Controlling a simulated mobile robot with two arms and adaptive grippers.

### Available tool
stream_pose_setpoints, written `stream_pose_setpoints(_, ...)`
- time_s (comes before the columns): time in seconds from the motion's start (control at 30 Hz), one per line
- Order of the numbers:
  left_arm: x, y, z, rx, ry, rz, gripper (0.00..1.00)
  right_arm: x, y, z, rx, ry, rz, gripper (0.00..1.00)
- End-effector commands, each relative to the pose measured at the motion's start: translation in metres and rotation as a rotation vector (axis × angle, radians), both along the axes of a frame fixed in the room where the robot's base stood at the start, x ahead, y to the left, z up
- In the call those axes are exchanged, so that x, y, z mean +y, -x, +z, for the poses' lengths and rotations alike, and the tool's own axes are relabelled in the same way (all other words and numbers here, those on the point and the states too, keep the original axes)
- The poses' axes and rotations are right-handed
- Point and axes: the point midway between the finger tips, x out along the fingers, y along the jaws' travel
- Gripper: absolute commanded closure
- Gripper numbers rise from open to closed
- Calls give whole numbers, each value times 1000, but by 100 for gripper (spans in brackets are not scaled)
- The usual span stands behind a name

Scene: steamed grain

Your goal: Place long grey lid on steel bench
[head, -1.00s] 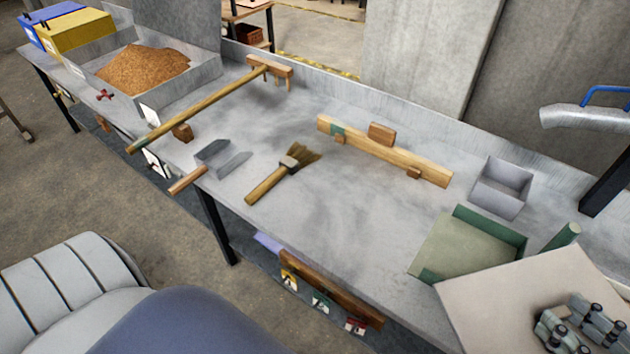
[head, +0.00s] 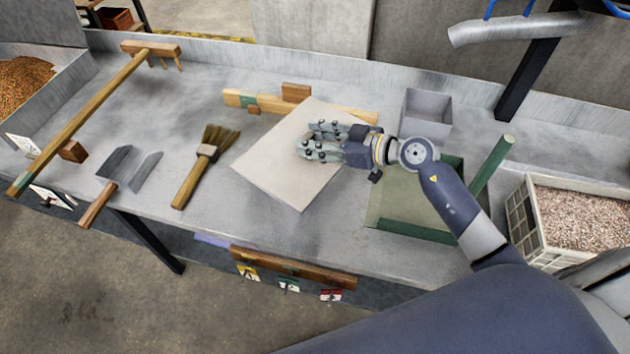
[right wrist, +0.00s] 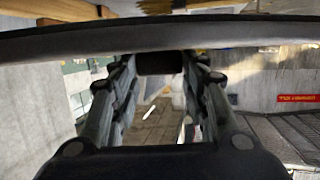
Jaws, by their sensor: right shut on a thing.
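The lid, a flat pale grey-beige panel (head: 265,168), is in my right gripper (head: 322,143) over the middle of the steel bench (head: 240,225) in the head view. The gripper lies across the panel's upper right part and is shut on it. The panel hides part of the wooden beam behind it. Whether it touches the bench cannot be told. In the right wrist view a long grey edge (right wrist: 230,33), seemingly the lid's, crosses in front of my fingers (right wrist: 160,90). My left gripper is not in view.
A brush (head: 195,170) and metal scoop (head: 125,168) lie left of the lid, with a wooden rake (head: 85,115) beyond. The wooden beam (head: 240,98) lies behind. A grey box (head: 428,110) and green tray (head: 410,230) stand to the right. A grain crate (head: 535,240) is far right.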

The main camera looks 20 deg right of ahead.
Motion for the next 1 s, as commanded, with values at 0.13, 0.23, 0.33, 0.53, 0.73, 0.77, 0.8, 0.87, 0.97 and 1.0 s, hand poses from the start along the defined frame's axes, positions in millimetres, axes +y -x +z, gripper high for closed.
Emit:
stream_pose_setpoints(0.13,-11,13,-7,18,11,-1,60,1,-14,-18,-2,-4,-18,95)
stream_pose_setpoints(0.23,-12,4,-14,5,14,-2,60,1,-15,-39,1,-5,-21,95)
stream_pose_setpoints(0.33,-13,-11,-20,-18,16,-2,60,1,-14,-58,0,-4,-21,95)
stream_pose_setpoints(0.53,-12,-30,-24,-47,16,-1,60,1,-15,-76,-2,-3,-20,95)
stream_pose_setpoints(0.73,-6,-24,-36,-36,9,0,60,1,-15,-104,-1,-6,-21,95)
stream_pose_setpoints(0.77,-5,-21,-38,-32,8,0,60,1,-15,-107,-2,-5,-21,95)
stream_pose_setpoints(0.8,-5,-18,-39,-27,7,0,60,1,-15,-110,-3,-4,-21,95)
stream_pose_setpoints(0.87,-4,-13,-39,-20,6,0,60,1,-15,-111,-3,-4,-20,95)
stream_pose_setpoints(0.97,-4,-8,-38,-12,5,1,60,1,-15,-111,-4,-4,-20,95)
stream_pose_setpoints(1.0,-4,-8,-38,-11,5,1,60,1,-14,-111,-4,-3,-20,95)
